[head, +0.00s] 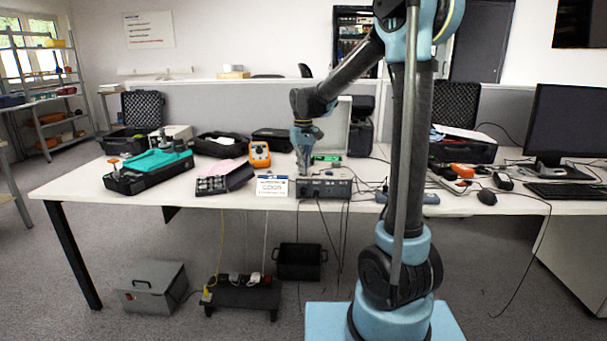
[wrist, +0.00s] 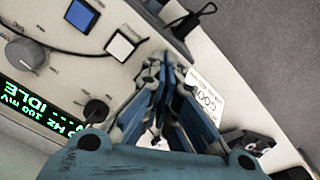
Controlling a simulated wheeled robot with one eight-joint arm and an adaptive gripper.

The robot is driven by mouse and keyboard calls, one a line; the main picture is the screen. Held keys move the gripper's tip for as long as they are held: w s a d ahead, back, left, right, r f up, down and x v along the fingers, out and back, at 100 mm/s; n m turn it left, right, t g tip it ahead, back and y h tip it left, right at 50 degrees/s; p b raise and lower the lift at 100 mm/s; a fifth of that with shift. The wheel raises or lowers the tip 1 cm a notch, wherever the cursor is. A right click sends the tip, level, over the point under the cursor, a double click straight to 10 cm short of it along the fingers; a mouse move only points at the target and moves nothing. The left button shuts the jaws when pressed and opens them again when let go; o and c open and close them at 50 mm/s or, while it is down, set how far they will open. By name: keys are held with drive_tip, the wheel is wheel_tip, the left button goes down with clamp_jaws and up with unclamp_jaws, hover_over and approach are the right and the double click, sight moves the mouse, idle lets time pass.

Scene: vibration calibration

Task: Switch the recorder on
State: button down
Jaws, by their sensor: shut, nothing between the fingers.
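My gripper (wrist: 165,65) is shut and empty, pointing down at a pale instrument panel (wrist: 60,70) in the wrist view. The panel has a blue square button (wrist: 82,14), a white square button (wrist: 122,45), a grey knob (wrist: 25,54), a smaller black knob (wrist: 96,110) and a lit green display (wrist: 40,112) that reads IDLE. The fingertips are beside the white button, near the panel's edge; contact cannot be told. Labels by the buttons are too small to read, so I cannot tell which is the recorder's. In the head view my gripper (head: 304,170) is just above a dark box (head: 325,188).
Cables lie to the right, near a monitor (head: 572,120).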

drive_tip(key=shift+r, duration=3.5)
drive_tip(key=shift+s+d, duration=0.2)
drive_tip(key=s+d+f+m+t, duration=0.15)
drive_tip(key=s+d+f, duration=0.25)
drive_tip(key=s+d, duration=0.65)
drive_tip(key=s+d+f+m, duration=0.2)
drive_tip(key=s+d+f, duration=0.35)
drive_tip(key=s, duration=0.75)
drive_tip(key=s+d+f+m, duration=0.2)
drive_tip(key=s+d+f, duration=0.3)
drive_tip(key=s+f, duration=0.2)
drive_tip(key=shift+s+t, duration=0.35)
drive_tip(key=shift+s, duration=0.15)
